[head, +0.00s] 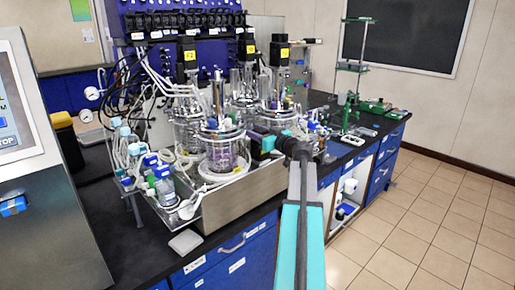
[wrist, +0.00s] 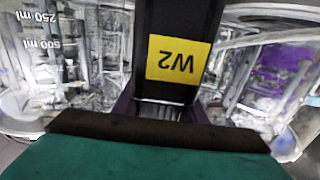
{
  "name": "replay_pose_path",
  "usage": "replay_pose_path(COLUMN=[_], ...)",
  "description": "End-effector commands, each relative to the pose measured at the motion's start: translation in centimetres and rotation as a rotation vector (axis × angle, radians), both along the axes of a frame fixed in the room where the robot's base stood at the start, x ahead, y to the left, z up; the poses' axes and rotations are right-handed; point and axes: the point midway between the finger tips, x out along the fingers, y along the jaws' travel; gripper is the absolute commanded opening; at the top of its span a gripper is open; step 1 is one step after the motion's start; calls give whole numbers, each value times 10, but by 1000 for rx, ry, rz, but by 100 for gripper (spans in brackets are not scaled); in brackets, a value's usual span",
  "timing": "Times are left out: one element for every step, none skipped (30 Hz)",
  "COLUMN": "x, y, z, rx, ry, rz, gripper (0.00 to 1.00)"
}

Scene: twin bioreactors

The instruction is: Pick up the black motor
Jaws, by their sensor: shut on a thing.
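A black motor (wrist: 166,18) with a yellow label reading W2, upside down, fills the upper middle of the wrist view. My gripper (wrist: 162,110) is shut on it, with dark purple fingers at either side of its lower part. In the head view my gripper (head: 261,143) is in front of the glass vessels, at about vessel height. The held motor is hard to make out there among dark parts. Other black motors with yellow labels stand above the vessels, at left (head: 187,62), middle (head: 246,50) and right (head: 280,54).
A glass vessel (head: 222,152) stands just left of my gripper, with tubes and small bottles (head: 165,187) around it. A metal tray wall (head: 245,200) runs below. A green stand (head: 350,100) is farther right on the black bench. The tiled floor (head: 420,210) at right is clear.

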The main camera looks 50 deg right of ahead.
Motion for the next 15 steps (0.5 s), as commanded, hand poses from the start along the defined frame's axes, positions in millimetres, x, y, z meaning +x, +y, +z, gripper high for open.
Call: replay_pose_path(x=[0, 0, 0, 0, 0, 0, 0, 0, 0, 0, 0, 0, 0, 0, 0], y=[0, 0, 0, 0, 0, 0, 0, 0, 0, 0, 0, 0, 0, 0, 0], z=[2, 2, 2, 2, 2, 2, 2, 2, 3, 3, 3, 4, 5, 6, 8], rx=[0, 0, 0, 0, 0, 0, 0, 0, 0, 0, 0, -1, -1, -1, -1], ry=[-3, -3, -3, -3, -3, -3, -3, -3, -3, -3, -3, -3, -3, -3, -4], rz=[0, 0, 0, 0, 0, 0, 0, 0, 0, 0, 0, 0, 0, 0, 0], gripper=[0, 0, 0, 0, 0, 0, 0, 0, 0, 0, 0, 0, 0, 0, 0])
